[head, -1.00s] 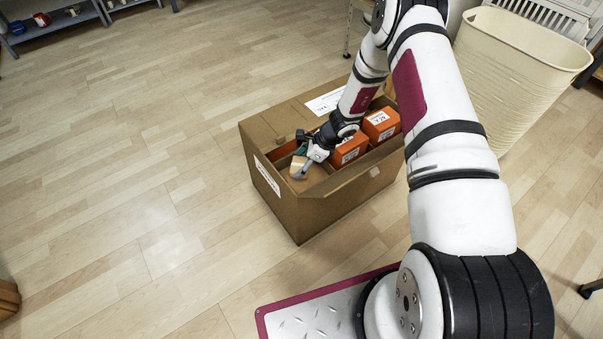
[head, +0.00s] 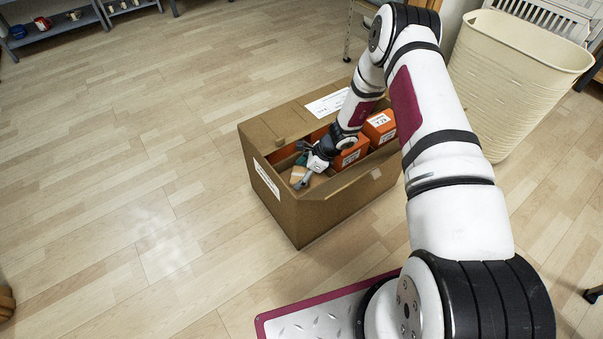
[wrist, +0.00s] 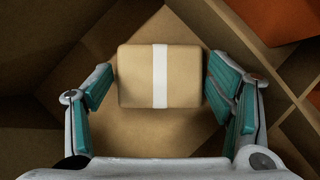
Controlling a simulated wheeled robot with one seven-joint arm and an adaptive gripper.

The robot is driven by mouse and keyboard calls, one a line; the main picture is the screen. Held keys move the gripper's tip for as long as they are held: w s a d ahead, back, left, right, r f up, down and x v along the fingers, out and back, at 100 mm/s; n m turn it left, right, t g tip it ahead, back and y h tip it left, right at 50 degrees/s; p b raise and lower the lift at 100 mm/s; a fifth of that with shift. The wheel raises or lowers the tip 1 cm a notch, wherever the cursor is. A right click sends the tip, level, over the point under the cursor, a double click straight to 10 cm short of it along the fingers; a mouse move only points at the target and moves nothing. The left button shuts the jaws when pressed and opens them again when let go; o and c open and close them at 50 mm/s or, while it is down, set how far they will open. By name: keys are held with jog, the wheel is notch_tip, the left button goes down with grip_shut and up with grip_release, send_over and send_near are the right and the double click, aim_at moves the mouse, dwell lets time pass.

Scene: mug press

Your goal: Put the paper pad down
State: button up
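The paper pad (wrist: 137,77), a tan block with a white band around its middle, lies in a compartment of the open cardboard box (head: 325,215). In the wrist view it looks flat on the brown compartment floor. My gripper (wrist: 160,85) is down in that compartment, with one teal-padded finger on each side of the pad. The fingers look spread, with narrow gaps between them and the pad. In the head view the pad (head: 298,175) shows only partly beside my gripper (head: 304,172).
Orange boxes (head: 380,127) with white labels fill other compartments, close to my wrist. Cardboard dividers and the box walls surround my gripper. A cream bin (head: 505,85) stands at the right. The floor left of the box is clear.

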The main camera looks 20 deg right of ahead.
jog(key=shift+r, duration=0.1)
jog(key=p+v, duration=0.4)
jog(key=v, duration=0.8)
jog(key=shift+r, duration=0.2)
jog(key=s+a+r+n+g, duration=0.15)
jog(key=a+r+n, duration=0.25)
jog(key=r, duration=0.8)
jog(key=s+a+r+n+t, duration=0.1)
jog(key=s+a+r+n, duration=0.3)
jog(key=r, duration=0.9)
jog(key=s+a+r+n+g, duration=0.1)
jog(key=s+a+r+n, duration=0.1)
jog(key=s+r+n, duration=0.55)
jog(key=s+r+n+g+h, duration=0.15)
jog(key=s+r+n, duration=0.25)
jog(key=s+r, duration=0.8)
jog(key=s+d+n+h, duration=0.2)
jog(key=s, duration=0.6)
jog(key=s+d+f+n+h, duration=0.1)
jog(key=s+d+h, duration=0.1)
jog(key=s, duration=0.6)
jog(key=shift+s+d+f+n, duration=0.15)
jog(key=shift+d+n, duration=0.2)
